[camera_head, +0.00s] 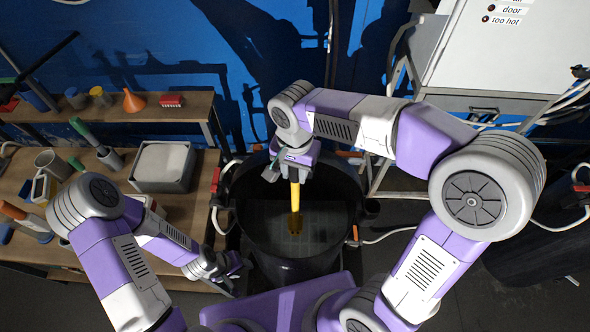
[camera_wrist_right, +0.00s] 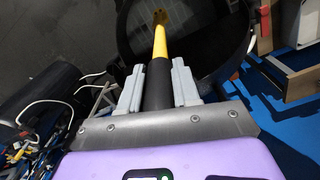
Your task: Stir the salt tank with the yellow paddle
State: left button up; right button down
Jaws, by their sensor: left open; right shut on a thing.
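The salt tank (camera_head: 232,205) is a large, round black tank in the middle of the head view, with dark liquid inside. It also shows at the top of the right wrist view (camera_wrist_right: 236,75). The yellow paddle (camera_head: 295,197) points down into the tank, its lower end at the liquid. My right gripper (camera_head: 291,172) is over the tank and shut on the paddle's black grip. In the right wrist view the fingers (camera_wrist_right: 158,84) are on both sides of that grip, and the yellow shaft (camera_wrist_right: 160,42) runs away from them. My left gripper (camera_head: 236,264) is open and empty, beside the tank's left side.
A wooden bench (camera_head: 185,210) at the left holds a grey box (camera_head: 163,167), cups and tools. A shelf above it carries an orange funnel (camera_head: 133,101) and a red block (camera_head: 171,101). A white cabinet (camera_head: 490,55) stands at back right. Pale hoses run beside the tank.

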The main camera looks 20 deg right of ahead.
notch_tip(320, 180, up, 4)
jog(key=shift+r+p, duration=0.1)
jog(key=shift+p, duration=1.05)
jog(key=shift+r, duration=2.65)
